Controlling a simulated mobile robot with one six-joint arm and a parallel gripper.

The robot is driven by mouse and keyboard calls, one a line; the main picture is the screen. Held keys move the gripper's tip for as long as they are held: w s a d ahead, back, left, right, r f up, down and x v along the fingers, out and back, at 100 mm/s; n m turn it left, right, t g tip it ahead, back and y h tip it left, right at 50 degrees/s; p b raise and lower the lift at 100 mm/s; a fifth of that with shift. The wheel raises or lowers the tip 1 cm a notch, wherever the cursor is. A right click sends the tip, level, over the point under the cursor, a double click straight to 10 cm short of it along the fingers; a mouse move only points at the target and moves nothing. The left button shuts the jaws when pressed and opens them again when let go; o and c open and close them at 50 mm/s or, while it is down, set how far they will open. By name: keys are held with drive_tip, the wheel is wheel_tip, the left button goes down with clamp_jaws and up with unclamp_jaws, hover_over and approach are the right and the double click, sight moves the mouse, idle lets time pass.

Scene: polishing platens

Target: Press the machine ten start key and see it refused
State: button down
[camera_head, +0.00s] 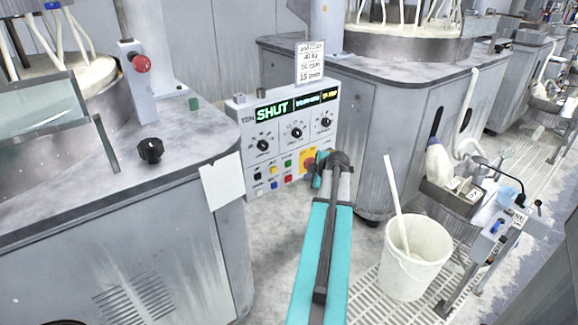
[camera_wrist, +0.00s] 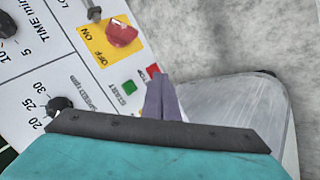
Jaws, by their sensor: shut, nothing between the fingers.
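The machine ten panel (camera_head: 282,152) is a pale grey upright face marked TEN. Its lit display (camera_head: 273,110) reads SHUT in green. In the wrist view, the green start key (camera_wrist: 128,87) is beside its START label, with a red key (camera_wrist: 152,70) close by. My gripper (camera_wrist: 160,80) is shut and empty. In that view its narrow fingertips appear just right of the green key and below the red one; I cannot tell whether they touch the panel. In the head view the fingertips are hidden behind my wrist at the panel's lower right.
A red ON/OFF switch (camera_wrist: 122,33) on a yellow plate is near my fingertips. A dial (camera_wrist: 59,105) is left of them. A white card (camera_head: 310,63) stands above the panel. A white bucket (camera_head: 413,270) stands on the floor grating at right. A grey machine cabinet (camera_head: 110,240) fills the left.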

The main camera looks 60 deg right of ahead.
sight(288, 164)
drive_tip(key=w+d+p, duration=0.1)
drive_tip(key=w+d, duration=0.1)
drive_tip(key=w, duration=0.6)
drive_tip(key=shift+d, duration=0.35)
drive_tip(key=shift+p, duration=0.3)
drive_tip(key=shift+w+d+b, duration=0.25)
drive_tip(key=shift+w+b, duration=0.3)
drive_tip(key=shift+w, duration=0.25)
idle(2.9)
drive_tip(key=shift+s+a, duration=0.1)
drive_tip(key=shift+s, duration=0.1)
drive_tip(key=shift+s+a+b, duration=0.2)
drive_tip(key=shift+s+b, duration=0.25)
drive_tip(key=shift+s, duration=0.15)
